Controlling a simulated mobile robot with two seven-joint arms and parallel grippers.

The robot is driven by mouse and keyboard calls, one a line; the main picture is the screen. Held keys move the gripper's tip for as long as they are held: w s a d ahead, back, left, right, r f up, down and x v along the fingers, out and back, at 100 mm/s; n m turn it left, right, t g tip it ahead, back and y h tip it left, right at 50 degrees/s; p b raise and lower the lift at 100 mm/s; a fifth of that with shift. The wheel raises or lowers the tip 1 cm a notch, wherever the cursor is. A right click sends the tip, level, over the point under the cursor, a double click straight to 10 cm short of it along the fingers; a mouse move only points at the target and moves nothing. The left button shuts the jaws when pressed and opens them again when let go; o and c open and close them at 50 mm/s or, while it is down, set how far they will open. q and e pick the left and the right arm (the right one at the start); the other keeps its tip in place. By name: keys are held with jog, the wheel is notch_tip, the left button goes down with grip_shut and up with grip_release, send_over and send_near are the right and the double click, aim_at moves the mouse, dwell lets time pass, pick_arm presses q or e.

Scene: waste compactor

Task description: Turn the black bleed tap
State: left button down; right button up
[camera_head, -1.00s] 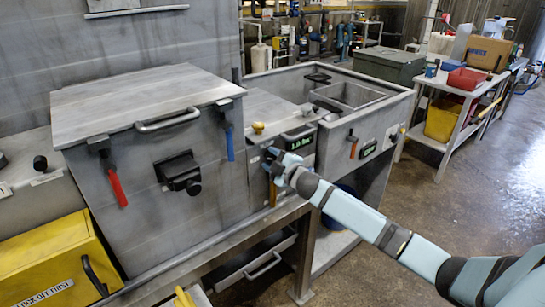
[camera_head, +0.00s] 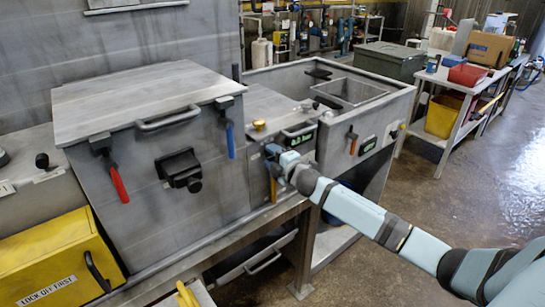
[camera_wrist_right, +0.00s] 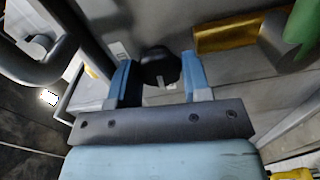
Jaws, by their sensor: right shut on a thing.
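The black bleed tap (camera_wrist_right: 160,68) is a small dark knob on the grey panel, with a pale mark on its face. It sits between the two blue fingers of my right gripper (camera_wrist_right: 157,72) in the right wrist view. My right gripper is shut on it. In the head view my right gripper (camera_head: 272,155) is at the narrow middle panel, just above an orange handle (camera_head: 273,190), and hides the tap. My left gripper is not in view.
A lidded grey box with a red handle (camera_head: 118,184) and a blue handle (camera_head: 230,140) stands left of the panel. A yellow lock-off box (camera_head: 60,262) is at lower left.

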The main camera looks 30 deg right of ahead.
jog(key=o, duration=0.9)
jog(key=shift+s+d+b, duration=0.2)
jog(key=shift+s, duration=2.1)
jog(key=shift+s+d+b, duration=0.15)
jog(key=shift+s+b, duration=0.05)
jog(key=shift+s, duration=2.1)
jog(key=shift+s+d+b, duration=0.2)
jog(key=shift+s, duration=2.1)
jog(key=s+a+f+m+g+p, duration=0.2)
jog(key=s+a+f+m+p, duration=0.1)
jog(key=s+a, duration=0.5)
jog(key=s+a+f+m+g+y+p, duration=0.1)
jog(key=s+a+f+m+g+p, duration=0.1)
jog(key=s+a+f+m+p, duration=0.2)
jog(key=s+a+f+m+g+y+p, duration=0.1)
jog(key=s+a+f+m+g+p, duration=0.2)
jog(key=s+a+f+m, duration=0.4)
jog(key=shift+s+a+f+m+p, duration=0.1)
jog(key=shift+s+a+m+p, duration=0.45)
jog(key=shift+s+a, duration=2.15)
